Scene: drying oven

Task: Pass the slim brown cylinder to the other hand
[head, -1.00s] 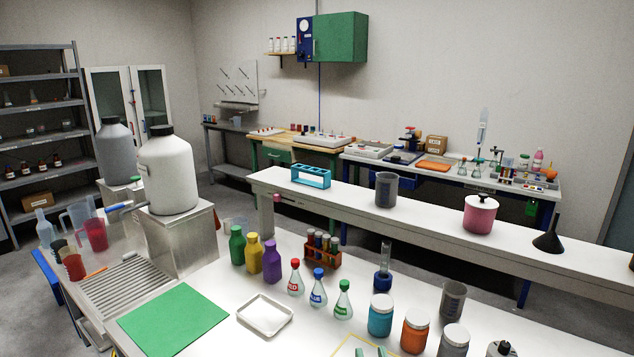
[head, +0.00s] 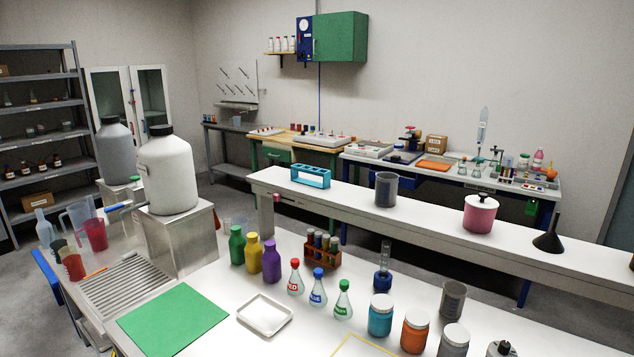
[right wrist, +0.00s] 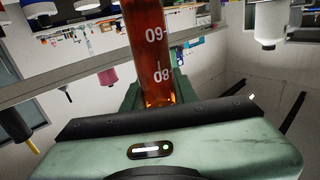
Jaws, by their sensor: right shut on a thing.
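The slim brown cylinder (right wrist: 152,40), amber and clear with white marks, shows in the right wrist view, where its numbers read upside down. My right gripper (right wrist: 152,97) is shut on it, the green fingers at both sides of its lower part in that picture. The cylinder's far end runs out of the top of the picture, and its other end is hidden behind the gripper body. Neither gripper nor the cylinder shows in the head view. My left gripper is in neither view.
The white bench holds a green mat (head: 172,318), a white tray (head: 265,314), coloured bottles (head: 253,256), small flasks (head: 317,290) and lidded jars (head: 381,317). A yellow outline (head: 352,341) marks the bench at the bottom edge. A raised shelf (head: 420,222) runs behind.

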